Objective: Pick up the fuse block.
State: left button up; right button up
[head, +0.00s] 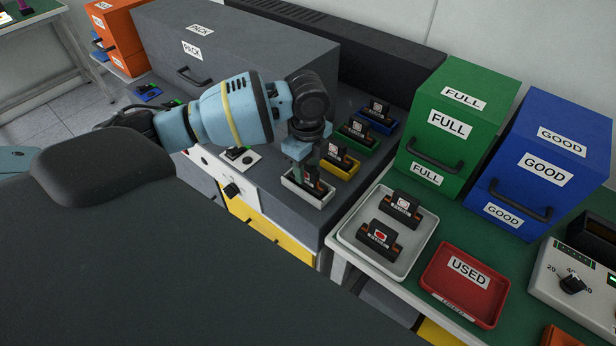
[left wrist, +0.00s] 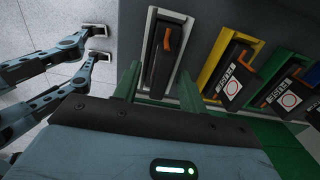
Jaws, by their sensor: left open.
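Several black fuse blocks with orange parts are in view. One fuse block (head: 313,191) stands in a small white holder (head: 298,188) at the front of the grey counter. My left gripper (head: 309,172) is directly above it, pointing down and partly covering it. In the left wrist view my left gripper (left wrist: 157,88) is open, its fingers on either side of the white holder (left wrist: 150,22). My right gripper is not in view.
Fuse blocks also stand in yellow (head: 352,168), green (head: 366,143) and blue (head: 388,127) holders close behind. A white tray (head: 345,228) holds two more. A red USED bin (head: 445,296), a green FULL box (head: 444,165) and a blue GOOD box (head: 520,195) stand right.

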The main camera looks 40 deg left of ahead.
pick_arm(q)
jog(key=shift+f, duration=1.2)
grip_shut()
jog(key=shift+r, duration=0.15)
jog(key=shift+w+r, duration=0.1)
jog(key=shift+r, duration=0.55)
jog(key=shift+s+a+r, duration=0.1)
jog(key=shift+s+r, duration=0.1)
jog(key=shift+r, duration=0.9)
jog(key=s+a+r, duration=0.1)
jog(key=s+a, duration=0.1)
jog(key=s, duration=1.3)
jog(key=shift+s+a+p, duration=0.25)
jog(key=shift+a+p, duration=0.05)
jog(key=shift+p, duration=0.15)
jog(key=shift+r, duration=0.1)
